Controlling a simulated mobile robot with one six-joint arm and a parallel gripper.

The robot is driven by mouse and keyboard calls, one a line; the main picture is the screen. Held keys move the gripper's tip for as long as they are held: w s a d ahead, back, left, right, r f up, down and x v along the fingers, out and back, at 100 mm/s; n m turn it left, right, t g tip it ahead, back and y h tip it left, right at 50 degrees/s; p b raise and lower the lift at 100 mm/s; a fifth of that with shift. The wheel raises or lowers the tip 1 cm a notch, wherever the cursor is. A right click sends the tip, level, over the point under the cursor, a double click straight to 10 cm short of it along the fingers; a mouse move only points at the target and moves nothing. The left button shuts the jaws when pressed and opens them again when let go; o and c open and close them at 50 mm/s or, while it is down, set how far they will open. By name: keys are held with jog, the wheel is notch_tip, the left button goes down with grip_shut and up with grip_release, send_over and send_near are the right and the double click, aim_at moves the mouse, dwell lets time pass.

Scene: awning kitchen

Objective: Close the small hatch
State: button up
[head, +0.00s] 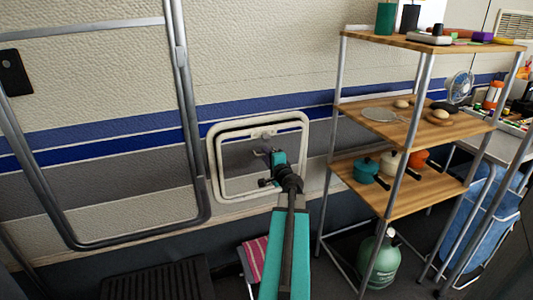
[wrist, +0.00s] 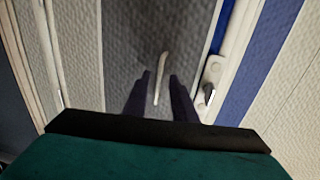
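The small hatch (head: 214,165) is a white-framed panel low on the striped wall, left of the shelf. It looks shut or nearly shut; I cannot tell if a gap remains. My gripper (head: 268,155) is in front of its middle and hides part of it. In the wrist view, the two dark fingers of my gripper (wrist: 161,90) are apart. A thin pale strip (wrist: 162,66) shows between them on the grey panel; I cannot tell if they touch it. A white fitting with a metal catch (wrist: 210,82) is on the frame to the right.
A metal-framed shelf (head: 444,107) with wooden boards, pots and a green gas bottle (head: 381,262) stands right of the hatch. A large grey-framed door (head: 185,120) is to the left. A pink striped cloth (head: 256,256) is low in front.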

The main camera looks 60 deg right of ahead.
jog(key=shift+c, duration=0.2)
grip_shut()
dwell(1.3)
